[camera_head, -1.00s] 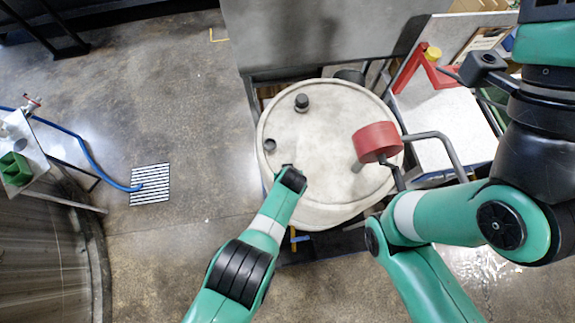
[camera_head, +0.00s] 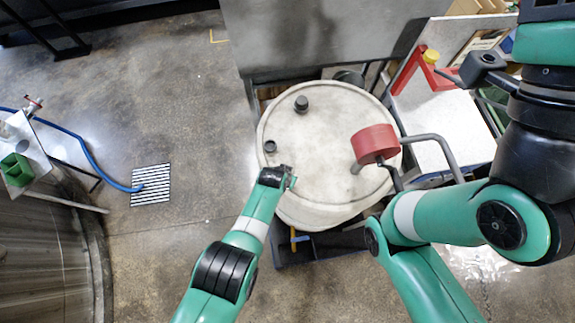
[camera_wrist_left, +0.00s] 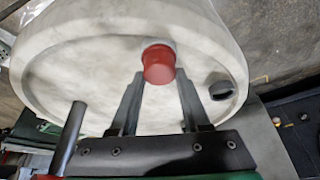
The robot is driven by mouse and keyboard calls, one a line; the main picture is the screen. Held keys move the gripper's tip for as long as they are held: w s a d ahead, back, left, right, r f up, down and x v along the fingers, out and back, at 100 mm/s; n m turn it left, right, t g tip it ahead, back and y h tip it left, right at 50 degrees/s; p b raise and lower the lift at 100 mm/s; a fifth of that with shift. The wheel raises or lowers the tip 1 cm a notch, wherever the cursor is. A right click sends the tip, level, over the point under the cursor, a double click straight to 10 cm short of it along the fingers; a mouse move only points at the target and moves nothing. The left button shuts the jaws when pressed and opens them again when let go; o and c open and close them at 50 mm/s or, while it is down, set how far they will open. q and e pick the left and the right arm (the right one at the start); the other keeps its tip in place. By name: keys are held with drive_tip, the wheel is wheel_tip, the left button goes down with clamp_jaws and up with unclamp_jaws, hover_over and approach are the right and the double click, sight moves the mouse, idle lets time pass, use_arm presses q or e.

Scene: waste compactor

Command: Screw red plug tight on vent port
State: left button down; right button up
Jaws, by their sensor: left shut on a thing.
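The red plug (camera_wrist_left: 158,64) sits between my left gripper's fingertips (camera_wrist_left: 159,80) in the left wrist view. The fingers are shut on its sides, and the pale drum lid lies behind it. In the head view my left gripper (camera_head: 285,178) is over the lower left edge of the drum lid (camera_head: 325,185), and the plug cannot be made out there. A small dark port (camera_head: 270,146), probably the vent port, is near the lid's left edge, just above the gripper. My right gripper is out of view.
A taller dark fitting (camera_head: 301,104) stands on the lid's upper part. A red cylinder (camera_head: 375,143) on a dark bar hangs over the lid's right side. A grey bent pipe (camera_head: 436,148) is beside the drum. Open floor (camera_head: 190,235) lies to the left.

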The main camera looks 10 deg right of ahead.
use_arm(q)
drive_tip(key=m, duration=0.1)
drive_tip(key=m+h+b, duration=0.1)
drive_tip(key=shift+f+m+g, duration=0.25)
drive_tip(key=shift+m+g, duration=0.05)
drive_tip(key=shift+g, duration=0.1)
drive_tip(key=shift+m+b, duration=0.4)
drive_tip(key=shift+m, duration=0.1)
drive_tip(key=shift+r+m+g, duration=0.2)
drive_tip(key=shift+m+g, duration=0.1)
drive_tip(key=shift+m, duration=0.1)
drive_tip(key=shift+c, duration=1.4)
unclamp_jaws()
drive_tip(key=shift+c, duration=0.4)
